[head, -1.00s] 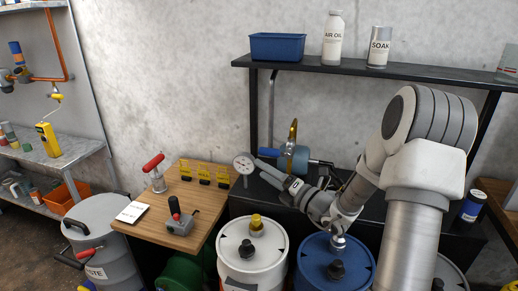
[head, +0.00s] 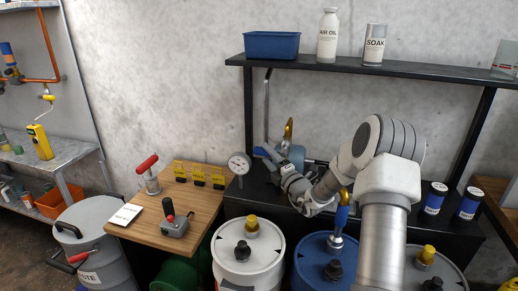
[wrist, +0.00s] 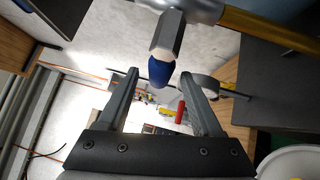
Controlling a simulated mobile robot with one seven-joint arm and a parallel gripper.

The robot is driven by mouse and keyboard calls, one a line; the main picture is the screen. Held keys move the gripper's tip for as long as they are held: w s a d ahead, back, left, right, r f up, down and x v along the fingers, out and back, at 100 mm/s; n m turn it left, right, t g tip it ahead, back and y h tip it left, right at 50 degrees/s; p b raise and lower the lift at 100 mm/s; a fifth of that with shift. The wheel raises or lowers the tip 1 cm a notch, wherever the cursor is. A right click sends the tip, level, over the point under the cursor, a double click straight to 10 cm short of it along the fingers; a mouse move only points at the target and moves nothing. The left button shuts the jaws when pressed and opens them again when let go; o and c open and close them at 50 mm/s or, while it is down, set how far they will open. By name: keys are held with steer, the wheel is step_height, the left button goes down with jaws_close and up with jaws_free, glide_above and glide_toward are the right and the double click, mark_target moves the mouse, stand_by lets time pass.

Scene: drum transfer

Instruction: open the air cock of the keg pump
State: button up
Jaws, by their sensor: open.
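The pump on the dark bench shows a grey-blue rounded body (head: 296,155) and a brass curved part (head: 288,130), partly hidden by my arm. My gripper (head: 261,153) is at the pump's left side, with its jaws apart. A blue part shows beside the jaws in the head view. In the wrist view, a metal hex fitting (wrist: 168,35) with a rounded blue end (wrist: 162,73) shows between my open fingertips (wrist: 160,82). I cannot tell how deep it lies between them, and no contact is visible. Which part is the air cock is not clear.
A round gauge (head: 239,164) stands close to the left of my gripper. A wooden table (head: 200,205) holds red-handled tools. A shelf (head: 400,75) hangs above.

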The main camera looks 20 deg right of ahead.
steer(key=x, duration=0.6)
jaws_close()
stand_by(0.3)
stand_by(1.1)
